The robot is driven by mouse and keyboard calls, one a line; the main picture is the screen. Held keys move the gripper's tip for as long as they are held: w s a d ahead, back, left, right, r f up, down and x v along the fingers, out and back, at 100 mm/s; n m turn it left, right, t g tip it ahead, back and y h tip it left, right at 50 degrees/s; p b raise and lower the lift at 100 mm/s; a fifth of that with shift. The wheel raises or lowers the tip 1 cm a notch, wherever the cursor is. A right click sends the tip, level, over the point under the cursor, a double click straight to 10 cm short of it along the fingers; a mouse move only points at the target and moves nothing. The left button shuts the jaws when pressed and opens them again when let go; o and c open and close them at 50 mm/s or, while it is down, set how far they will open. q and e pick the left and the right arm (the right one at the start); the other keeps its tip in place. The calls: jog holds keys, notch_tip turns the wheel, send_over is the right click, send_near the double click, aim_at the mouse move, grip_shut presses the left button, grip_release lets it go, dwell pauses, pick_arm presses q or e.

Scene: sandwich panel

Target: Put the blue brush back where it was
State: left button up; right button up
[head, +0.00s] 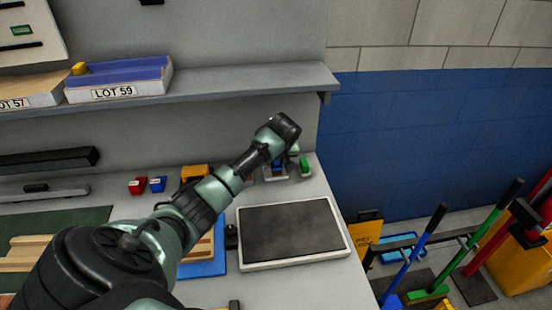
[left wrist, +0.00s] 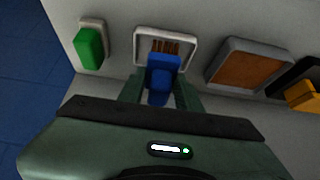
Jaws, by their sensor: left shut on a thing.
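The blue brush (left wrist: 163,68) is between the fingers of my left gripper (left wrist: 160,92) in the left wrist view. The gripper is shut on it. Its brown bristles point into a small pale-rimmed tray (left wrist: 138,37). I cannot tell whether the bristles touch the tray floor. In the head view the blue brush (head: 277,166) shows partly, under my left gripper (head: 287,157), at the back right of the worktop. The arm hides much of the gripper there. My right gripper is not in view.
A green item (left wrist: 89,47) in a pale holder stands left of the tray in the left wrist view. A brown-floored tray (left wrist: 246,68) stands right. A dark plate with a white rim (head: 290,232) lies in front. A shelf (head: 240,80) runs above the worktop.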

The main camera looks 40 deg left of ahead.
pick_arm(q)
jog(key=shift+w+a+f, duration=0.15)
jog(key=shift+f, duration=0.15)
jog(key=o, duration=1.2)
jog(key=shift+f, duration=0.15)
jog(key=b+v, duration=0.1)
jog(key=v, duration=1.1)
